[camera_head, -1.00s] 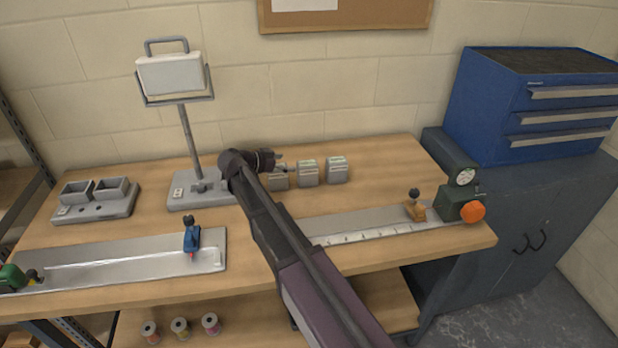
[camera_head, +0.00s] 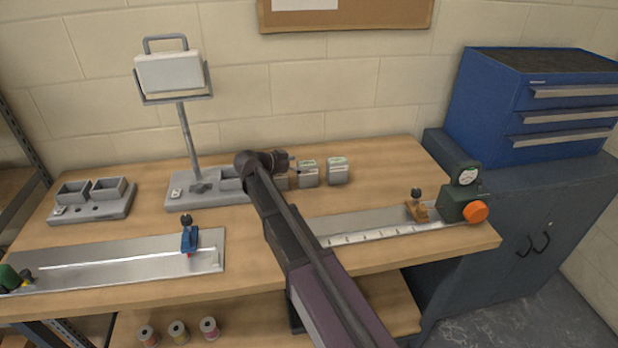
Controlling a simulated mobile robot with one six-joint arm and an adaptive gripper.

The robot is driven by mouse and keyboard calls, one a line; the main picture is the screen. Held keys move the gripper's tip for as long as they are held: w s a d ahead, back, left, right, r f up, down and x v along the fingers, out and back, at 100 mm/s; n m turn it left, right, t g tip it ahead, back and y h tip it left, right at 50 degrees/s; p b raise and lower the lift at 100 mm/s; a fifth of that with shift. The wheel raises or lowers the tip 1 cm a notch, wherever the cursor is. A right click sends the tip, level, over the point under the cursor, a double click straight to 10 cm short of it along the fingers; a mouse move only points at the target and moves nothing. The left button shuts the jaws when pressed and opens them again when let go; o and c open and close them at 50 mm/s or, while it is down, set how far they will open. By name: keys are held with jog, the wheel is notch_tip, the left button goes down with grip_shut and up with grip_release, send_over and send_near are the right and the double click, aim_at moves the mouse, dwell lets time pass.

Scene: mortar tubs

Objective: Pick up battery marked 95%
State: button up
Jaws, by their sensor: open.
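Three grey block-shaped batteries stand in a row at the back of the bench. The left one (camera_head: 282,184) is mostly hidden behind my arm and gripper. Their markings are too small to read, so I cannot tell which is 95%. My gripper (camera_head: 296,167) is open, small in view, and points right at the left and middle batteries. I cannot tell whether it touches either one.
A lamp (camera_head: 174,74) stands on a grey base left of my arm. A double-socket holder (camera_head: 93,200) sits at the far left. Metal rails (camera_head: 120,262) lie along the front, with a green device with orange knob (camera_head: 462,203) at right. Bench (camera_head: 395,170) is clear right of the batteries.

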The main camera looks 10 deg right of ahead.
jog(key=shift+x, duration=1)
jog(key=c, duration=1.3)
jog(key=shift+r, duration=0.1)
